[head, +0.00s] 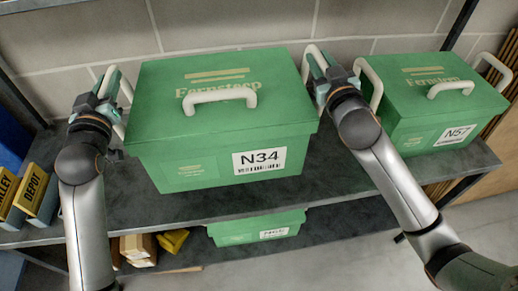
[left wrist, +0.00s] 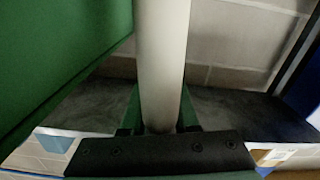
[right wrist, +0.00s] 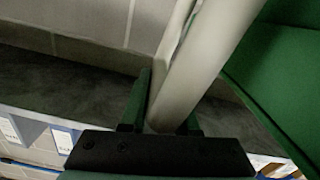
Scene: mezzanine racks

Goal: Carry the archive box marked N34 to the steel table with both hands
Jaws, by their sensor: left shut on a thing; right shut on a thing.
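The green archive box marked N34 (head: 222,110) is on the grey rack shelf (head: 110,205) in the head view, its lid closed and its label facing me. It has a white handle on the lid and a white handle at each side. My left gripper (head: 112,88) is shut on the box's left side handle, which also shows between the fingers in the left wrist view (left wrist: 162,60). My right gripper (head: 318,65) is shut on the right side handle, which runs between the fingers in the right wrist view (right wrist: 200,65). The steel table is not identifiable here.
A second green box marked N57 (head: 432,100) stands close to the right of my right gripper. Another green box (head: 258,230) is on a lower level. A block wall (head: 240,22) is behind.

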